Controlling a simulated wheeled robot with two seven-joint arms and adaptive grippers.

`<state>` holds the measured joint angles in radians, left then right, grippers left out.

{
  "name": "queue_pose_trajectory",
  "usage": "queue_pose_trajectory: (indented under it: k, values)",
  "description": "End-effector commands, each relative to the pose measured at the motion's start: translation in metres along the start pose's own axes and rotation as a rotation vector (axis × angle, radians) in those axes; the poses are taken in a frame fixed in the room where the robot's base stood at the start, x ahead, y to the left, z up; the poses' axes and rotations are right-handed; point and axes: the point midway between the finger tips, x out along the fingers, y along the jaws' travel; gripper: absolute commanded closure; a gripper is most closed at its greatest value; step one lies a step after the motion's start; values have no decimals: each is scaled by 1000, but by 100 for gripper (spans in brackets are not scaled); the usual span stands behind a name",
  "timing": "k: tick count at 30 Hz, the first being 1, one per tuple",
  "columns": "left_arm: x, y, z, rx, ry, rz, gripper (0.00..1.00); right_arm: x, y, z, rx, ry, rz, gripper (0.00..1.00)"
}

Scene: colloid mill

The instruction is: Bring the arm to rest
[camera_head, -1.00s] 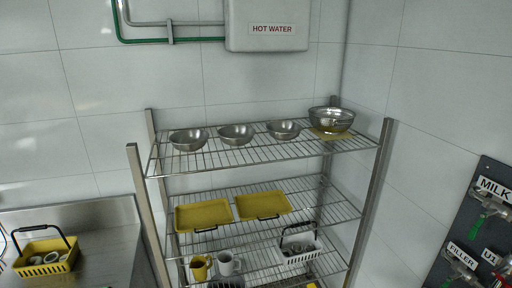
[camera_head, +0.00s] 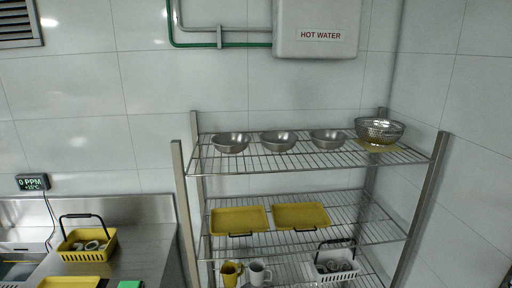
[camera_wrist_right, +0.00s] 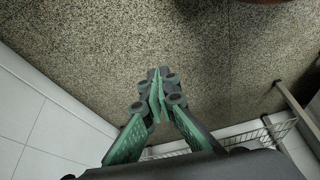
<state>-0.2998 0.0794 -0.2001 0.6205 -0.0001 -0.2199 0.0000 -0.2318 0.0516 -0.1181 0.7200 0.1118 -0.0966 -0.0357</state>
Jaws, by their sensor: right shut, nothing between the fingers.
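My right gripper (camera_wrist_right: 157,95) shows in the right wrist view. Its green and black fingers are closed against each other with nothing between them. It hangs over bare speckled floor (camera_wrist_right: 220,60) and touches nothing that I can see. Neither gripper nor arm shows in the head view, and my left gripper is in no view.
A wire shelf rack (camera_head: 436,200) holds steel bowls (camera_head: 278,141), a colander (camera_head: 380,130), yellow trays (camera_head: 238,220), mugs (camera_head: 259,273) and a white basket (camera_head: 335,266). A steel counter (camera_head: 150,235) with a yellow basket (camera_head: 88,245) stands left. In the wrist view, a white wall (camera_wrist_right: 45,120) runs left.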

Motion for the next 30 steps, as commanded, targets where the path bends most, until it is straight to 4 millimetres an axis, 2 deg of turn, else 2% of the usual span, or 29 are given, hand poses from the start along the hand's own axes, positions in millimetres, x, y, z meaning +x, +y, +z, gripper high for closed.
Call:
queue_pose_trajectory:
  k: [1,3,6,9,12,30]
  values:
    - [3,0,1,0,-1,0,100,-2,3,36,-31,-68,1,100]
    - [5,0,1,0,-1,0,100,-7,5,75,-68,-145,1,100]
    - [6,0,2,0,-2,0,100,-15,8,116,-109,-228,2,100]
    - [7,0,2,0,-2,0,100,-21,10,140,-131,-278,4,100]
    - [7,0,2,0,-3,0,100,-24,12,148,-141,-296,5,100]
    - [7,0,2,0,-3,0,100,-24,12,148,-141,-296,5,100]
